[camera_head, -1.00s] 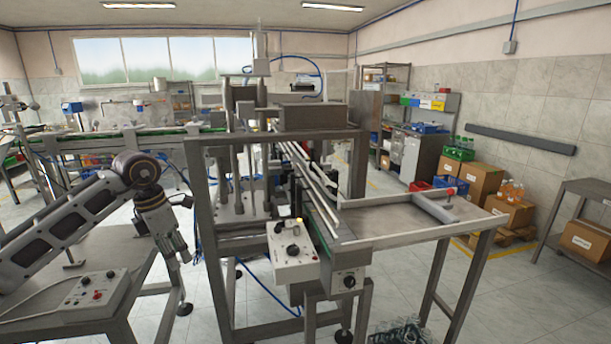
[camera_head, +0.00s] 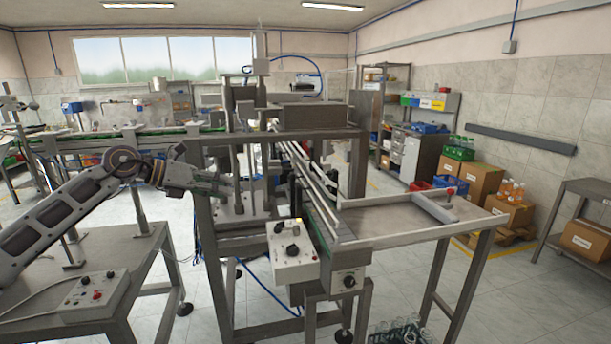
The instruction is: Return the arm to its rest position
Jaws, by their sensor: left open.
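My left arm (camera_head: 65,213) comes in from the left, above the grey table. Its wrist is bent so that the left gripper (camera_head: 226,184) points to the right, in front of the machine frame (camera_head: 205,230). The gripper is open with nothing seen between its fingers. The fingers are small and dark against the machine, so their gap to the frame is hard to judge. My right gripper is not in view.
A control box (camera_head: 291,250) with knobs hangs on the machine's front. A steel side table (camera_head: 400,222) stands right of the conveyor. Another button box (camera_head: 92,292) lies on the left table (camera_head: 115,240). A crate of bottles (camera_head: 398,334) sits at the bottom edge.

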